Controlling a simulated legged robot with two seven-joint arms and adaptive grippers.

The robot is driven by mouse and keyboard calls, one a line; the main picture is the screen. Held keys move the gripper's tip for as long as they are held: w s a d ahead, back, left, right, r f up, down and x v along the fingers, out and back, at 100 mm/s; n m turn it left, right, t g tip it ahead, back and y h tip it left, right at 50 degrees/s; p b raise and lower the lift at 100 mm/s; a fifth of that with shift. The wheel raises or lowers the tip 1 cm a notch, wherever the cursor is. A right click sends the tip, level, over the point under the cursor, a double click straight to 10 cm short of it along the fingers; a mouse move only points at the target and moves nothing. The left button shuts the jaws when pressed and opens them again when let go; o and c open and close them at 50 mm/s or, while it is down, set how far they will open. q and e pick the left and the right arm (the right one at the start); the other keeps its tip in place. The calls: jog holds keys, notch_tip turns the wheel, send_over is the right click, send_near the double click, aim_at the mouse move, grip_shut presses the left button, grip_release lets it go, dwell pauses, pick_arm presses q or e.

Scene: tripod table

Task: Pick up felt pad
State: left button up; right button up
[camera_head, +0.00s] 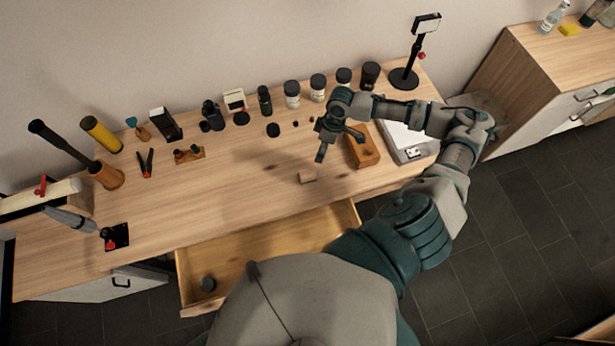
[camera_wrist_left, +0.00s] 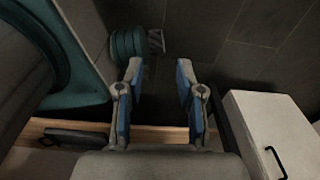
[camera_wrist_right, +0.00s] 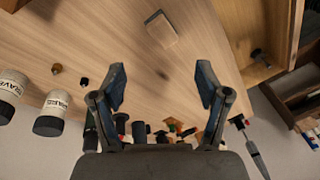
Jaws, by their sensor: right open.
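A small tan square piece (camera_head: 307,177), which looks like the felt pad, lies on the wooden table (camera_head: 240,185) near its front edge, behind the open drawer. It also shows in the right wrist view (camera_wrist_right: 161,29), beyond and between the fingertips. My right gripper (camera_head: 340,146) is open and empty above the table, behind and to the right of the piece and apart from it. Its spread fingers show in the right wrist view (camera_wrist_right: 162,82). My left gripper (camera_wrist_left: 158,80) is open and empty in the left wrist view, with dark floor tiles below; the head view does not show it.
An open drawer (camera_head: 262,249) below the table holds a small dark cylinder (camera_head: 208,284). A wooden box (camera_head: 364,150) and a grey-white device (camera_head: 408,142) stand right of my right gripper. Several jars and tools line the back. The table's middle left is clear.

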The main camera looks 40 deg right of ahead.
jog(key=d+n+y, duration=0.1)
jog(key=n, duration=0.3)
jog(key=n+t+b, duration=0.1)
jog(key=n, duration=0.2)
send_near(314, 172)
jog(key=shift+y, duration=0.3)
jog(key=x, duration=0.5)
jog(key=shift+w+r, duration=0.1)
jog(key=shift+w, duration=0.25)
jog(key=shift+f, duration=0.2)
jog(key=x, duration=0.1)
jog(key=p+x, duration=0.1)
jog(key=x, duration=0.2)
jog(key=shift+s+d+f, duration=0.3)
jog(key=shift+f, duration=0.4)
jog(key=shift+a, duration=0.3)
jog(key=c, duration=0.5)
jog(key=shift+a+r, duration=0.1)
jog(key=shift+a, duration=0.05)
jog(key=c, duration=0.7)
pick_arm(q)
jog(key=shift+w+a+f, duration=0.1)
jog(key=shift+a+f, duration=0.05)
jog(key=shift+a, duration=0.55)
pick_arm(e)
jog(key=shift+c, duration=0.2)
